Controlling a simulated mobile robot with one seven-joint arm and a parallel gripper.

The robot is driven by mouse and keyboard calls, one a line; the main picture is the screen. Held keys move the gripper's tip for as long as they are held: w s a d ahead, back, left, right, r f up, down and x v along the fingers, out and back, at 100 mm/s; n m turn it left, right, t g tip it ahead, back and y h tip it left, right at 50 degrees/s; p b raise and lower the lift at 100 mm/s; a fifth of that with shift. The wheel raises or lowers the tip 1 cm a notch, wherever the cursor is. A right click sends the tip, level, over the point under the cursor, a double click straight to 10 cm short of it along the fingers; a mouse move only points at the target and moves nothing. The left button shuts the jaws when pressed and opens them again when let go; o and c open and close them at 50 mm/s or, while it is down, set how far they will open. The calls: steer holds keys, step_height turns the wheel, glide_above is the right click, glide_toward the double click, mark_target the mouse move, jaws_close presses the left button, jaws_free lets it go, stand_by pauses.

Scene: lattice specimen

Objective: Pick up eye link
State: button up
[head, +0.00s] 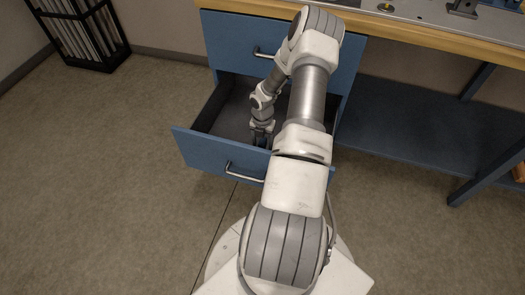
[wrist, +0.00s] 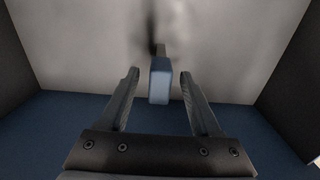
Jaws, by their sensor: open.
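In the wrist view my gripper (wrist: 159,74) is open, with one finger on each side of a small blue block-like piece (wrist: 160,86). A narrower brownish-grey part shows at its far end. It is the only loose thing seen there, so it may be the eye link, but no eye can be made out. Gaps show between the piece and both fingers. In the head view my gripper (head: 262,138) points down inside the open lower drawer (head: 205,109), near its front. The piece cannot be made out clearly there.
The drawer's blue front (head: 200,155) with its handle (head: 244,173) stands close to my gripper. The closed upper drawer (head: 232,45) is above and behind. A workbench top (head: 420,28) is at the back right, with a lower shelf (head: 400,125). A black rack (head: 85,35) stands far left.

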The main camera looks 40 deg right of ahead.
step_height(320, 180, down, 2)
steer(key=shift+f, duration=0.2)
jaws_close()
stand_by(0.4)
